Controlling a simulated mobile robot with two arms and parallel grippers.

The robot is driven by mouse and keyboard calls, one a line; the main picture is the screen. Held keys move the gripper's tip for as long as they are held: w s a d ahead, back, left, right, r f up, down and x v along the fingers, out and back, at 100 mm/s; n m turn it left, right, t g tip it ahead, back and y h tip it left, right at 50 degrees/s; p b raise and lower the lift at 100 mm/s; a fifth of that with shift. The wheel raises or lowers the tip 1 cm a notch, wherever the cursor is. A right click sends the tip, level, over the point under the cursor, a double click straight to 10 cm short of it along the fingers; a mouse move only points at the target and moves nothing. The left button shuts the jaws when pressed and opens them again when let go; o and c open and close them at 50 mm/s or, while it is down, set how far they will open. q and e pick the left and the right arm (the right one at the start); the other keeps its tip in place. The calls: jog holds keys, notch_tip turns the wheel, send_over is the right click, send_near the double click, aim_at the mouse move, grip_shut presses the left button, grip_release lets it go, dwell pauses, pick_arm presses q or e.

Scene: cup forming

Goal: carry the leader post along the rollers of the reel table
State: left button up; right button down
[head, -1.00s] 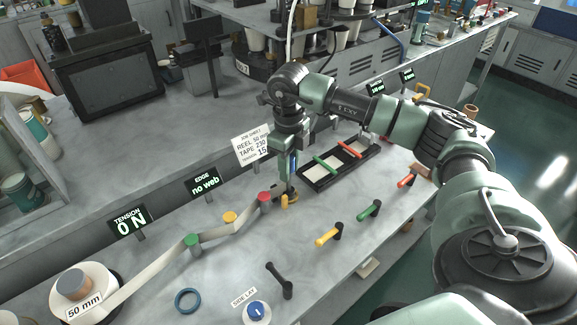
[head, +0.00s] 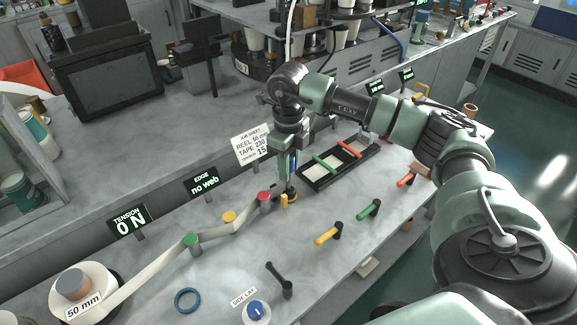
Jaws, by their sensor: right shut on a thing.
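My right gripper (head: 288,182) points down over the reel table (head: 230,265), just right of the red roller. It is shut on the leader post (head: 291,196), which is mostly hidden by the fingers; only a brass-coloured part shows low down. The pale tape (head: 140,278) runs from the 50 mm reel (head: 95,283) past the green roller (head: 193,241), the yellow roller (head: 230,217) and the red roller (head: 264,197) towards the gripper. A small orange peg (head: 284,202) stands close by the post; I cannot tell whether they touch. My left gripper is not in view.
A black tray (head: 318,179) with green and red bars lies right of the gripper. Yellow (head: 327,235), green (head: 370,209) and red (head: 406,179) handles line the front edge. A black lever (head: 281,281), blue ring (head: 187,300) and side lay knob (head: 257,310) are nearer. Signs (head: 203,183) stand behind.

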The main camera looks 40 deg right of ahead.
jog(key=shift+f+b, duration=0.7)
jog(key=shift+f, duration=0.25)
dwell(0.5)
jog(key=c, duration=0.5)
grip_release()
jog(key=shift+r, duration=0.15)
jog(key=shift+r+p, duration=2.8)
jog(key=shift+r, duration=1.15)
jog(key=shift+s+f, duration=0.1)
